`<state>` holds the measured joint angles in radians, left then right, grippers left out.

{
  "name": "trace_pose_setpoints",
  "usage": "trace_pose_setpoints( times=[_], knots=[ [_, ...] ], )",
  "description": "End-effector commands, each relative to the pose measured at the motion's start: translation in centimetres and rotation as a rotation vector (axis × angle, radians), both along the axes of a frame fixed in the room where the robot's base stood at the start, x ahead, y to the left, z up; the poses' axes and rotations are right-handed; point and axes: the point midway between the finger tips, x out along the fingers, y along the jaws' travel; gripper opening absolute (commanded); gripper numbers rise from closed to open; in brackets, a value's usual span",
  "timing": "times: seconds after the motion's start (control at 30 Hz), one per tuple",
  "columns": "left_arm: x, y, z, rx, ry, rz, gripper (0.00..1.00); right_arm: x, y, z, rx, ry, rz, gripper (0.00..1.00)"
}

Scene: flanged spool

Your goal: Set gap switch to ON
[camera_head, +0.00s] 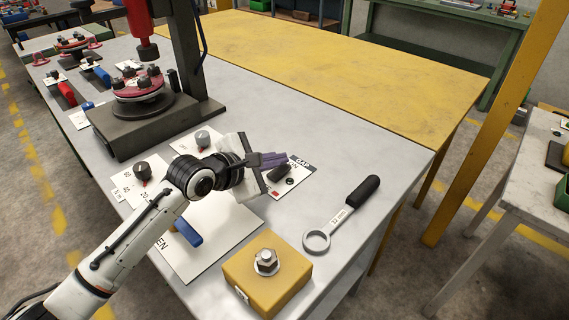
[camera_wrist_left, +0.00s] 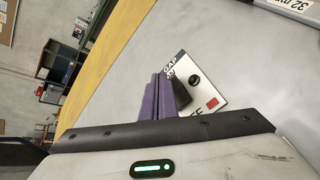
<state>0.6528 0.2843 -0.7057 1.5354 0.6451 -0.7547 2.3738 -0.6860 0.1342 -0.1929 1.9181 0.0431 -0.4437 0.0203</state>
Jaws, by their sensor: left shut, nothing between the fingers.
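The gap switch is a white plate (camera_head: 300,171) marked GAP and ON, lying on the grey table, with a black lever (camera_head: 280,173), a small dark round lamp (camera_head: 290,181) and a red square (camera_head: 275,193). In the left wrist view the plate (camera_wrist_left: 204,90) is partly hidden by my fingers, and the lever (camera_wrist_left: 182,94) lies close beside them. I cannot tell which way the lever is set. My left gripper (camera_head: 283,157) has purple fingers, shut and empty, at the plate's ON end next to the lever. Whether they touch it is unclear. My right gripper is not in view.
A ring wrench (camera_head: 340,215) and a yellow block (camera_head: 266,277) with a bolt lie right and front of the switch. Knobs (camera_head: 142,171) and a blue handle (camera_head: 187,232) are near my left arm. A dark press stand (camera_head: 140,128) rises behind. A yellow table (camera_head: 350,75) adjoins.

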Motion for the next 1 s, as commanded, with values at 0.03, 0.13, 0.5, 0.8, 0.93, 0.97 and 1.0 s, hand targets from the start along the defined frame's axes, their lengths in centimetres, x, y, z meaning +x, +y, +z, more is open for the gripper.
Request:
trace_pose_setpoints(
  times=[0.03, 0.13, 0.5, 0.8, 0.93, 0.97, 1.0],
  knots=[
    [0.01, -0.07, -0.05, -0.002, 0.002, 0.001, 0.00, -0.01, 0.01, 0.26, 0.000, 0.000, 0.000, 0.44],
    [0.07, -0.08, -0.16, -0.002, -0.001, 0.000, 0.00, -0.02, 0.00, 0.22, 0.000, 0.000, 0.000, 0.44],
    [0.09, -0.09, -0.26, -0.001, -0.001, 0.000, 0.00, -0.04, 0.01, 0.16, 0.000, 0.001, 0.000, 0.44],
    [0.18, -0.17, -0.58, -0.002, -0.001, 0.000, 0.00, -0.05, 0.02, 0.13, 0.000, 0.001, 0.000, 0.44],
    [0.21, -0.20, -0.74, -0.002, -0.001, 0.000, 0.00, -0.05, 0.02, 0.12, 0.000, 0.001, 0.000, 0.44],
    [0.21, -0.21, -0.78, -0.002, -0.001, 0.000, 0.00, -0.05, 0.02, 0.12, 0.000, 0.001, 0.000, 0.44],
    [0.22, -0.21, -0.83, -0.002, -0.001, 0.000, 0.00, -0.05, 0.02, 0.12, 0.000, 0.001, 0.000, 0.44]
  ],
)
